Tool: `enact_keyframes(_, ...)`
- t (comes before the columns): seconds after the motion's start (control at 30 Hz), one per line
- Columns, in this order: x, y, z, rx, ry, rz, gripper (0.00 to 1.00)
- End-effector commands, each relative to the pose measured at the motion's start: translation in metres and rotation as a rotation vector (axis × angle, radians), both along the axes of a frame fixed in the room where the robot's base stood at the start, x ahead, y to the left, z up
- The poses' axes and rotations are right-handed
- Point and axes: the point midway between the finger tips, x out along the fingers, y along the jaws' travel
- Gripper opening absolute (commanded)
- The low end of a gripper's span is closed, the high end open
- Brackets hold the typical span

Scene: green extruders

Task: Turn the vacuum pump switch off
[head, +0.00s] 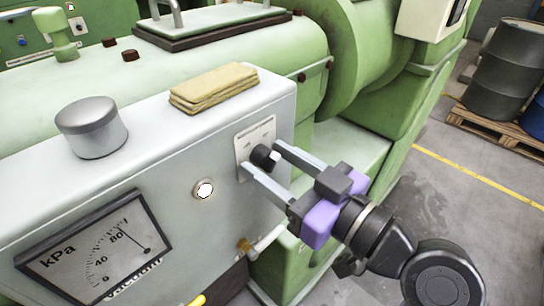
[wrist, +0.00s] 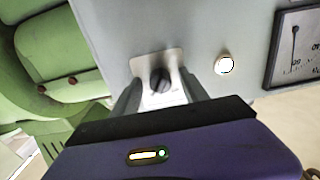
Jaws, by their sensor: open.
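The vacuum pump switch is a black rotary knob (head: 264,157) on a pale plate (head: 243,146) at the right end of the grey panel box (head: 225,165). In the wrist view the knob (wrist: 159,80) is near the middle, with its plate (wrist: 150,62) behind it. My gripper (head: 260,158) is open, with one finger on each side of the knob and the tips close to the plate. In the wrist view the fingers (wrist: 160,90) flank the knob with gaps showing. Whether either finger touches it, I cannot tell. The labels on the plate are too small to read.
A lit white round lamp (head: 204,188) and a kPa gauge (head: 95,252) are on the panel left of the switch. A small valve (head: 262,243) sticks out below. A folded tan cloth (head: 214,88) and a grey cylinder (head: 91,127) sit on top.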

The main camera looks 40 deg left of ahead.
Motion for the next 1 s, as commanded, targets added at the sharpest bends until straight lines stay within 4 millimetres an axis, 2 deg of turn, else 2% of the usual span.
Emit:
enact_keyframes(0.27, 0.0005, 0.0023, -0.0003, 0.0, 0.0, -0.001, 0.52)
enact_keyframes(0.37, 0.0005, 0.0022, -0.0002, 0.0, 0.0, -0.001, 0.36)
enact_keyframes(0.53, 0.0005, 0.0021, -0.0002, 0.0, 0.001, -0.001, 0.03)
enact_keyframes(0.57, 0.0004, 0.0021, -0.0002, 0.0, 0.001, -0.001, 0.0)
enact_keyframes(1.0, 0.0012, 0.0015, -0.0047, -0.005, -0.086, -0.002, 0.0)
